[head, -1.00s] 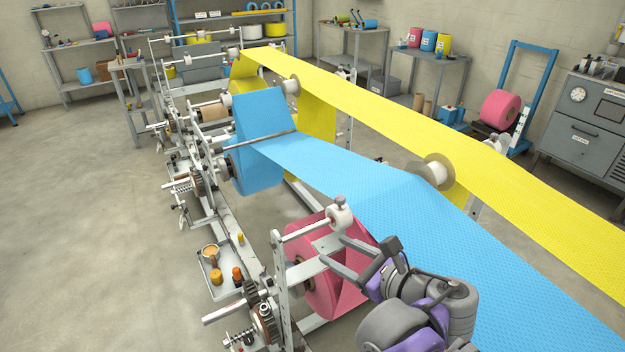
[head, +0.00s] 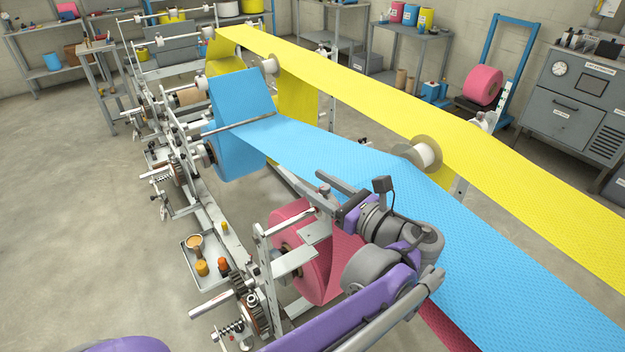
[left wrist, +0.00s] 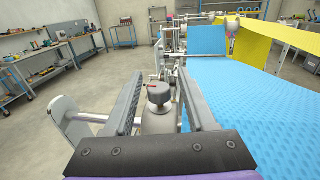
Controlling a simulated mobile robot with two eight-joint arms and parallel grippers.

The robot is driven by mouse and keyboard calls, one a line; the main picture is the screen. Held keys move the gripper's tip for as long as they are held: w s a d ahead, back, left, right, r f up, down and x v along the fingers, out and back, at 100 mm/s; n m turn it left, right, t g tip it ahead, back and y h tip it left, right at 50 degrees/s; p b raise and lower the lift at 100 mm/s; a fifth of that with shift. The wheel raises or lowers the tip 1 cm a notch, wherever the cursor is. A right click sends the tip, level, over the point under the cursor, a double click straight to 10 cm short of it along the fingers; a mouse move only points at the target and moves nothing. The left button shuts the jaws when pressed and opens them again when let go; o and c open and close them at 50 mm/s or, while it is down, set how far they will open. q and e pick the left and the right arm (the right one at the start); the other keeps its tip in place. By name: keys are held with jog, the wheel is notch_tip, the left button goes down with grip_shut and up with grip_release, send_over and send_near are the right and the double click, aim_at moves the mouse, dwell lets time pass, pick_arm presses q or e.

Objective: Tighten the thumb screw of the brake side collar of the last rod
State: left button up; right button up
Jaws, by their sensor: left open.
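A dark knurled thumb screw (left wrist: 158,92) stands upright on a grey rounded collar (left wrist: 157,120) in the left wrist view. In the head view the thumb screw (head: 324,189) shows small between my fingers, above the last rod with the pink roll (head: 291,222). My left gripper (head: 308,181) reaches over that roll from the right side of the frame. It is open, with one finger on each side of the thumb screw, as the left wrist view (left wrist: 160,82) also shows. Whether a finger touches the screw I cannot tell. The collar is mostly hidden by the gripper in the head view. My right gripper is not in view.
The blue web (head: 400,200) and yellow web (head: 370,98) run close behind my left arm. A bracket plate (head: 292,263) and gear (head: 250,318) sit to its left. The floor at left is clear.

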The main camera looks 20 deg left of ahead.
pick_arm(q)
jog(key=shift+w+a, duration=0.3)
jog(key=shift+a, duration=0.3)
grip_shut()
